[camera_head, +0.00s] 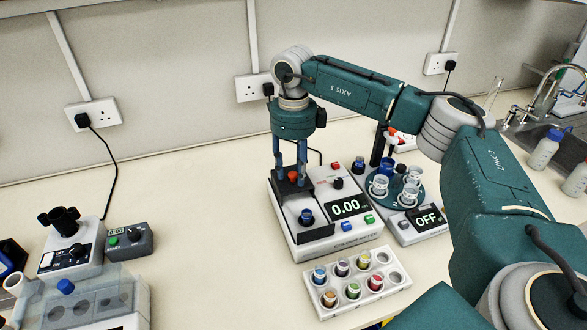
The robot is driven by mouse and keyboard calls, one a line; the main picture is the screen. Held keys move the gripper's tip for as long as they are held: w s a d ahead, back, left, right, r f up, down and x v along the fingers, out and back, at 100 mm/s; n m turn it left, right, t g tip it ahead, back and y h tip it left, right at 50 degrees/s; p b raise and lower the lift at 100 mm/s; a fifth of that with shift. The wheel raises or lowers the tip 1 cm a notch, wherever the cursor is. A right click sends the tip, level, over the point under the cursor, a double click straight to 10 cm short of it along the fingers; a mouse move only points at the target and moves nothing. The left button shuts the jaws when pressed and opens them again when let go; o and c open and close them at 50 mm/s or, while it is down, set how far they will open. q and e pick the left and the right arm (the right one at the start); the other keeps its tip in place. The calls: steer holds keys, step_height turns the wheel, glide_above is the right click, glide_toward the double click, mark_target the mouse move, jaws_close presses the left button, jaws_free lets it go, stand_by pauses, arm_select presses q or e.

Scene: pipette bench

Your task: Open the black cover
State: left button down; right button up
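The black cover (295,191) appears to be the dark top part on the left side of the white instrument with the 0.00 display (350,207). It looks closed down, though my gripper partly hides its back end. My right gripper (291,174) points down over that back end. Its two blue fingers are apart, one on each side of a small red piece, and I cannot tell whether they touch anything. A blue-capped vial (306,216) stands at the front of the dark part. My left gripper is not in view.
A white rack (398,299) with colored vials stands in front of the instrument. A stirrer reading OFF (427,218) with a round teal holder (411,187) is to its right. At left are a black-topped device (72,255), a small grey box (130,240) and a translucent-lidded box (85,300).

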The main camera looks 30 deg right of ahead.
mark_target(294, 174)
step_height(294, 174, up, 12)
stand_by(0.5)
stand_by(0.3)
